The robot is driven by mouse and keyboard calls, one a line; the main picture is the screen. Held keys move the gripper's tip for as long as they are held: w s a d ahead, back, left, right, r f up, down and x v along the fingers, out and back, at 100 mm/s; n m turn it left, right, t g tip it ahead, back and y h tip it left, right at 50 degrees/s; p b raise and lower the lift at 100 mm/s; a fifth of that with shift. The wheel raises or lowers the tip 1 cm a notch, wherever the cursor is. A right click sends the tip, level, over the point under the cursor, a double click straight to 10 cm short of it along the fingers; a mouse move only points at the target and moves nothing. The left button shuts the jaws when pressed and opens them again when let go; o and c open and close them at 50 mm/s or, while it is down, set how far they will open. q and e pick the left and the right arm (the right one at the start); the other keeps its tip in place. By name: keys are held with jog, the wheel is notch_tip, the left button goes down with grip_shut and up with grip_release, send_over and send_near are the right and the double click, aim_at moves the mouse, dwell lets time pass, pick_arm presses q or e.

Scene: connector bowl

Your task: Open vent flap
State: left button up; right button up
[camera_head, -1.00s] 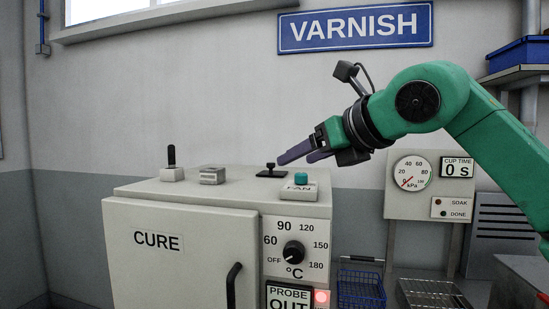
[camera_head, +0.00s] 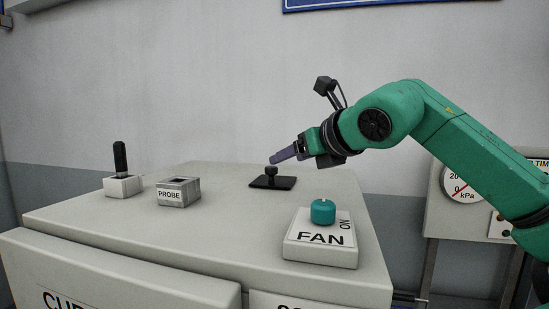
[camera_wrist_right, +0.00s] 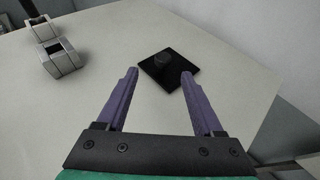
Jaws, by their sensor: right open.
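The vent flap (camera_head: 272,183) is a flat black plate with a short black knob (camera_head: 271,171), lying flat on top of the pale cure oven (camera_head: 120,226). The flap also shows in the right wrist view (camera_wrist_right: 153,71), with its knob (camera_wrist_right: 163,60) just beyond my fingertips. My right gripper (camera_head: 274,159) comes in from the right, pointing down-left, close to the knob. In the wrist view its two purple fingers (camera_wrist_right: 158,75) are apart with nothing between them, and the knob lies roughly in line with the gap. My left gripper is not in view.
The teal fan button (camera_head: 323,212) on its white FAN base stands at the front right of the oven top. A grey PROBE block (camera_head: 178,192) and a black lever switch (camera_head: 121,168) stand at the left. A gauge panel (camera_head: 437,210) is at the right.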

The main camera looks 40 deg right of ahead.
aim_at(275, 168)
jog(key=p+x, duration=0.1)
jog(key=x, duration=0.2)
jog(key=p+x, duration=0.1)
jog(key=x, duration=0.2)
jog(key=d+p+x, duration=0.1)
jog(key=x, duration=0.2)
jog(key=shift+a, duration=0.1)
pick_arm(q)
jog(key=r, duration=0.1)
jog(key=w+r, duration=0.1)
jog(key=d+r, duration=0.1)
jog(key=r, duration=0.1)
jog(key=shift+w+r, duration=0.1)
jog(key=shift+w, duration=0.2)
pick_arm(e)
jog(key=shift+a, duration=0.15)
jog(key=shift+f, duration=0.1)
grip_shut()
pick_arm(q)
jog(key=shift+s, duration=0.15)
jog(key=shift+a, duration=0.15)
